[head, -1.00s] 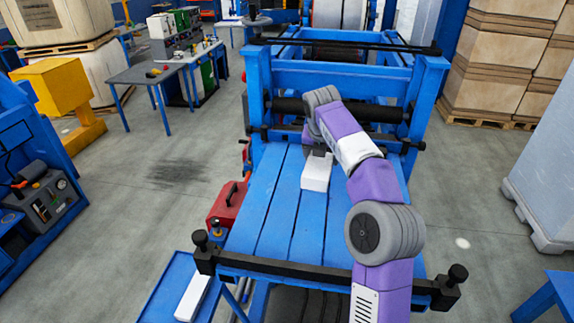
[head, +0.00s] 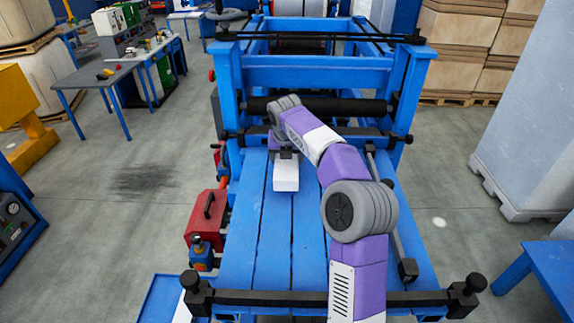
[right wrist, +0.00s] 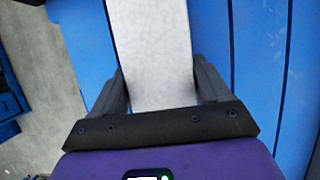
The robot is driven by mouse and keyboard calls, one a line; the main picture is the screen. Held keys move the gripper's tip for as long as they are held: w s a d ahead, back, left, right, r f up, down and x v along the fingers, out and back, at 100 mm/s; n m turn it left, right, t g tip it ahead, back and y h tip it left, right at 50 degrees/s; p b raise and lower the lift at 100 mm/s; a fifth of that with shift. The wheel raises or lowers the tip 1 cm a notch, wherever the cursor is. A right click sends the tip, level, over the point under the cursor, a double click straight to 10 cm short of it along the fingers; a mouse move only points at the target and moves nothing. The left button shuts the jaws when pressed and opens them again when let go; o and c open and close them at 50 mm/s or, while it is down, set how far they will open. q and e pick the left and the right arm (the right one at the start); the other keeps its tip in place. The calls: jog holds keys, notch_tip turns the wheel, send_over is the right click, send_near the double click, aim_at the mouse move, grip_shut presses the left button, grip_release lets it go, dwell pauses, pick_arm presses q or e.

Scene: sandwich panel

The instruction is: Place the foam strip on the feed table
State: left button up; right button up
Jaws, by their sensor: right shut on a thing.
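A white foam strip (head: 286,176) is over the blue slatted feed table (head: 255,255), near its far end before the dark roller. My right gripper (head: 284,154) is shut on the strip's far part. In the right wrist view the strip (right wrist: 152,50) runs lengthwise between the two dark fingers (right wrist: 163,95), roughly in line with the slats. I cannot tell whether the strip touches the table top. My left gripper is not in view.
A dark roller (head: 320,107) and blue frame stand beyond the table. A black bar (head: 330,298) with end knobs crosses its near end. A red toolbox (head: 206,217) stands left of it. A blue tray (head: 162,300) at lower left holds another white piece. The table's middle is clear.

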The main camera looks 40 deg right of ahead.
notch_tip(320, 180, down, 2)
jog(key=shift+s+f, duration=0.15)
jog(key=shift+f, duration=0.3)
jog(key=shift+f, duration=0.15)
jog(key=o, duration=1.1)
jog(key=v, duration=1.2)
